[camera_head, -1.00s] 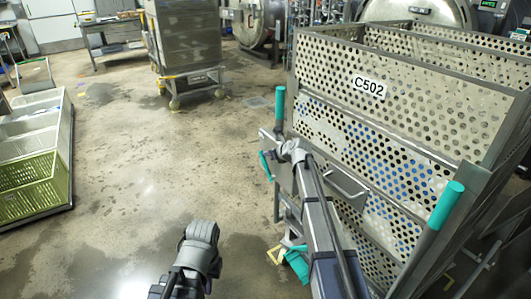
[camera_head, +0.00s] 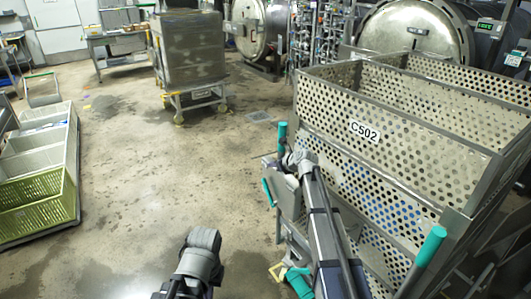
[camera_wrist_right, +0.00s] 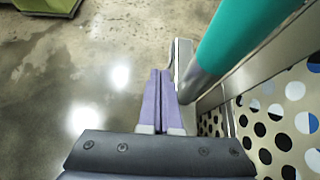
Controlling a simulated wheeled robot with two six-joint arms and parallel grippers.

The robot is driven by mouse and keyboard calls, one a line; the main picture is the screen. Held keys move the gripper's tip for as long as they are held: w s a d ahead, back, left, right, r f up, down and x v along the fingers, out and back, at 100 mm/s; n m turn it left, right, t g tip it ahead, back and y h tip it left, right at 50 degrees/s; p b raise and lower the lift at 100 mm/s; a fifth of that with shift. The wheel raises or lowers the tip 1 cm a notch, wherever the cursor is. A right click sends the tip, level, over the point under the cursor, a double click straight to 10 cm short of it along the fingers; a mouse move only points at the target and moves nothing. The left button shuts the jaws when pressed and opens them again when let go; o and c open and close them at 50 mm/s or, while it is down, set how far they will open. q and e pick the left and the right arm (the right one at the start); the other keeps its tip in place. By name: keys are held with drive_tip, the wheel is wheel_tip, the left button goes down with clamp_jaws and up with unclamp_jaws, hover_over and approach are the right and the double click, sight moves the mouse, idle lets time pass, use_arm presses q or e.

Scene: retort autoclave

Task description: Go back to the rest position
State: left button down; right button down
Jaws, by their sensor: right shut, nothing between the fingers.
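My right arm reaches in from the bottom right, and its gripper (camera_head: 272,184) is beside the near left corner post of the perforated metal cart marked C502 (camera_head: 395,125). In the right wrist view the two lavender fingers of my right gripper (camera_wrist_right: 160,76) lie together with nothing between them. The cart's teal handle (camera_wrist_right: 235,35) is just right of the fingers there; I cannot tell whether they touch. My left arm shows only as a grey joint at the bottom of the head view; its gripper is out of view.
A loaded trolley (camera_head: 190,50) stands at the back. Crates with a green one in front (camera_head: 35,200) stand at the left. A round autoclave door (camera_head: 420,32) is behind the cart. The wet concrete floor (camera_head: 150,160) between crates and cart is clear.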

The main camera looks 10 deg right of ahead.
drive_tip(key=s+a+f+n+g+p, duration=0.1)
drive_tip(key=s+a+f+n+g, duration=0.15)
drive_tip(key=s+a+n, duration=0.75)
drive_tip(key=s+a+f+n+g+p, duration=0.2)
drive_tip(key=s+a+n+g, duration=0.2)
drive_tip(key=s+a+n, duration=0.5)
drive_tip(key=s+d+n+g+h+p, duration=0.1)
drive_tip(key=s+n+g+h, duration=0.3)
drive_tip(key=s+n, duration=1.2)
drive_tip(key=s+d+h, duration=0.1)
drive_tip(key=s, duration=0.6)
drive_tip(key=shift+s+d+n+p, duration=0.25)
drive_tip(key=shift+s+n+p, duration=0.05)
drive_tip(key=shift+s+p, duration=0.05)
drive_tip(key=shift+f+g, duration=0.1)
drive_tip(key=shift+g, duration=0.15)
